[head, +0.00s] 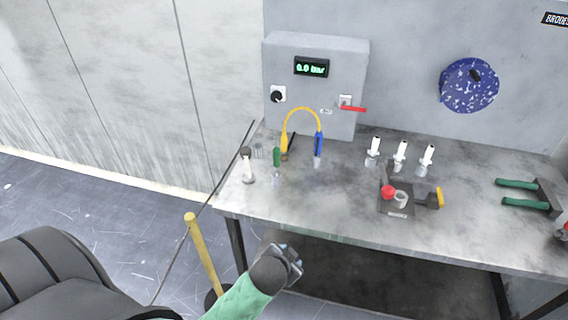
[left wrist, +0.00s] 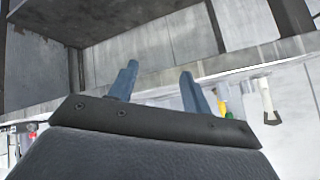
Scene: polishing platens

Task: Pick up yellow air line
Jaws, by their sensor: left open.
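The yellow air line (head: 302,110) stands in an arch on the back left of the metal bench, in front of the grey control box. Its left end is a yellow fitting (head: 284,142) and its right end a blue fitting (head: 318,144). My left gripper (head: 292,258) is in front of the bench's front edge, low and well apart from the air line. Its two fingers (left wrist: 160,85) are spread and empty in the left wrist view. A small yellow thing (left wrist: 223,108) beyond them may be part of the air line. My right gripper is not in view.
The bench (head: 300,215) edge lies between my left gripper and the air line. A white-topped piece (head: 246,165) and a green piece (head: 276,157) stand near the line. A red lever (head: 352,108) juts from the control box (head: 320,80). A yellow pole (head: 202,255) stands left of my gripper.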

